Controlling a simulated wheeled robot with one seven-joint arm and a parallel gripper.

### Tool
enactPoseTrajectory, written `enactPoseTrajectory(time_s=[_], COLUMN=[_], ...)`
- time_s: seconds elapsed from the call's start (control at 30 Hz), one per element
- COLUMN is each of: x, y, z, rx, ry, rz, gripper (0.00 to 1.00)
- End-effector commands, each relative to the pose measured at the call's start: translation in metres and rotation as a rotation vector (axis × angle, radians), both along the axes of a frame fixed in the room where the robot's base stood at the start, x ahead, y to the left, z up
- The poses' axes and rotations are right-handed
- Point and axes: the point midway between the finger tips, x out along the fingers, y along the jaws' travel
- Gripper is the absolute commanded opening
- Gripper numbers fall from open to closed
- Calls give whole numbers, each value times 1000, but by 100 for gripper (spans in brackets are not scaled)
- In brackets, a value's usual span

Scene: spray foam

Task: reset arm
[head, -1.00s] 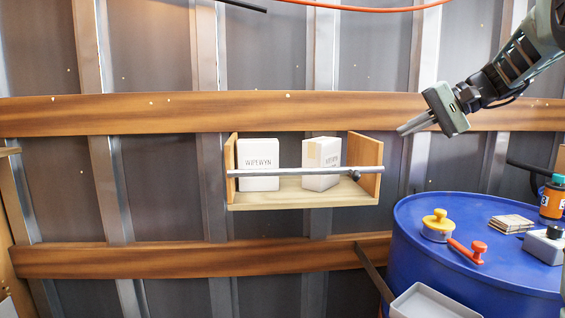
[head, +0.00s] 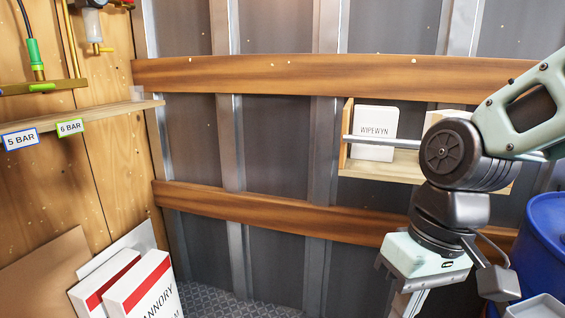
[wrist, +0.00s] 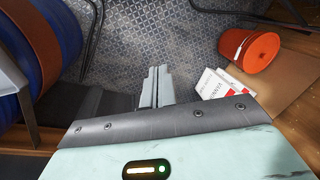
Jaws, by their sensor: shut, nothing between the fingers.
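My arm (head: 455,150) comes in from the right of the head view and bends down in front of the wall shelf. My gripper (head: 398,303) points down at the bottom edge of that view, its fingers partly cut off. In the wrist view the two grey fingers of my gripper (wrist: 155,86) lie together above the patterned metal floor (wrist: 150,35). They are shut and empty.
A wall shelf (head: 385,170) holds a white WIPEWYN box (head: 375,133); my arm hides most of another. A blue barrel (head: 545,235) is at right. White-and-red boxes (head: 140,290) stand lower left. An orange bucket (wrist: 250,55) shows in the wrist view.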

Motion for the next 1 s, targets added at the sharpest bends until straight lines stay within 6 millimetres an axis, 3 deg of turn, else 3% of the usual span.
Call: enactPoseTrajectory(time_s=[0.03,0.27,0.3,0.57,0.8,1.0], x=[-17,-77,-72,-71,-70,-70], y=[6,16,15,15,15,15], z=[-8,-38,-22,25,79,98], rx=[-30,-130,-125,-123,-123,-123], ry=[-17,-123,-122,-117,-116,-115], rz=[75,380,361,351,348,348], gripper=[0,0,0,0,0,0])
